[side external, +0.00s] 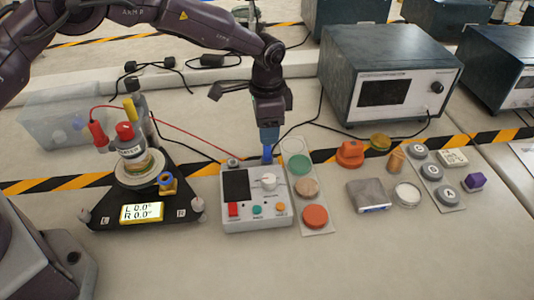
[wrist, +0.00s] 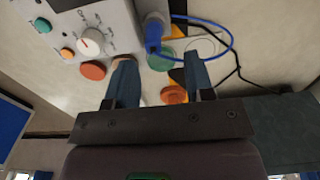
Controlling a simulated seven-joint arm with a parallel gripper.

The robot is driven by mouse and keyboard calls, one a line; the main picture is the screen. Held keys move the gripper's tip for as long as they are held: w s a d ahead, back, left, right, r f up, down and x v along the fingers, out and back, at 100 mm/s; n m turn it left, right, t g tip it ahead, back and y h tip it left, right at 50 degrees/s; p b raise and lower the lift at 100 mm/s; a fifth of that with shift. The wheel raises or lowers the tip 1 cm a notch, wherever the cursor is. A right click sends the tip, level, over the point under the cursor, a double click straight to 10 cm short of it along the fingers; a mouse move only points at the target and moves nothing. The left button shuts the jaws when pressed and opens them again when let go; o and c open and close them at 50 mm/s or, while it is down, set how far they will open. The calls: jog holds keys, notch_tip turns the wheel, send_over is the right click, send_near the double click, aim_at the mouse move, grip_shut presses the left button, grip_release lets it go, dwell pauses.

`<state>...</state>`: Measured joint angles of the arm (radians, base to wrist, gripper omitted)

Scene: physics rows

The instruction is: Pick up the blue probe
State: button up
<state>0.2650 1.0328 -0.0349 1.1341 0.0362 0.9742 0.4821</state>
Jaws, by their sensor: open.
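The blue probe (side external: 267,154) stands roughly upright at the back right corner of the grey meter box (side external: 240,212). In the wrist view the blue probe (wrist: 153,38) shows beside a grey round holder, with a blue cable looping to the right. My gripper (side external: 268,138) points down directly above the probe. In the wrist view my gripper (wrist: 158,62) is open, its two blue-grey fingers apart, and the probe appears between and beyond their tips. I cannot tell whether the fingers touch it. The probe's lower end is hidden.
A strip with coloured discs (side external: 307,188) lies right of the meter. A black triangular device (side external: 118,212) with a red-topped jar and red probe stands left. A large instrument (side external: 385,80) stands behind right. Cables cross behind the meter. The front table is clear.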

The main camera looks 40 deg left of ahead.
aim_at(267, 155)
jog(key=f, duration=0.4)
jog(key=shift+s+d, duration=0.2)
jog(key=shift+s, duration=0.15)
jog(key=shift+f, duration=0.5)
grip_shut()
